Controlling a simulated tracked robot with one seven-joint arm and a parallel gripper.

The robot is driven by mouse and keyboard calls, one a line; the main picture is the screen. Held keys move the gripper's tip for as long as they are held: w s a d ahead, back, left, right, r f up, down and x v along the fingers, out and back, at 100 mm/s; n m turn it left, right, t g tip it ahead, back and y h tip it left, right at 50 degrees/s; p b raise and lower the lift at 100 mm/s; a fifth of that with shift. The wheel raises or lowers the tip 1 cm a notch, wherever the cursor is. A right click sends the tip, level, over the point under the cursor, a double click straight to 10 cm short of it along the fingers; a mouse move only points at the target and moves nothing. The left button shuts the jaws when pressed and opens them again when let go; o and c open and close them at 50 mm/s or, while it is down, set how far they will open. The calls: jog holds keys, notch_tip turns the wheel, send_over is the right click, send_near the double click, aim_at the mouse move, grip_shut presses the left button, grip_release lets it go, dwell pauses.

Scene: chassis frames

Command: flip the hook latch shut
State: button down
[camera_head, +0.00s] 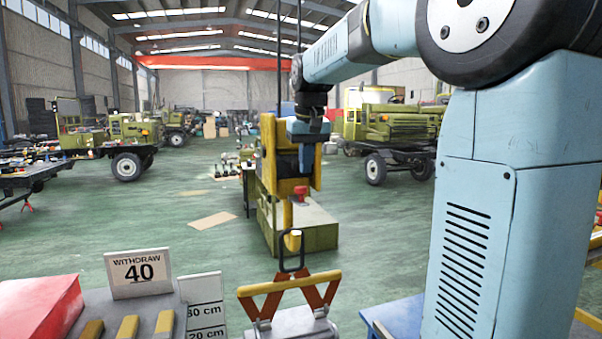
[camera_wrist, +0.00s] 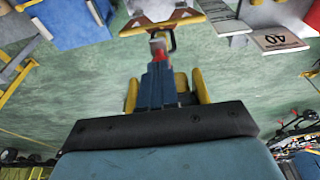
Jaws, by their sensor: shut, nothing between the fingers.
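A yellow hook block (camera_head: 268,150) hangs from dark lines, its yellow hook (camera_head: 293,240) below it. A red piece (camera_head: 300,192), seemingly part of the latch, shows above the hook. I cannot tell the latch angle. A black ring (camera_head: 283,262) meets the hook's bottom and joins a red and yellow lifting frame (camera_head: 290,284). My gripper (camera_head: 308,131) points down at the block, overlapping it. In the wrist view, my shut blue fingers (camera_wrist: 158,84) lie in front of the yellow block (camera_wrist: 202,86). A grey piece with red (camera_wrist: 157,46) shows just past the fingertips; contact is unclear.
A sign reading "WITHDRAW 40" (camera_head: 140,273), a "cm" scale plate (camera_head: 205,305) and a red box (camera_head: 40,308) stand at the lower left. A green box (camera_head: 308,226) stands on the floor behind the hook. Green vehicles (camera_head: 385,125) stand farther back. Open floor lies left of the block.

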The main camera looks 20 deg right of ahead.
aim_at(302, 203)
jog(key=x, duration=0.8)
jog(key=shift+f, duration=0.35)
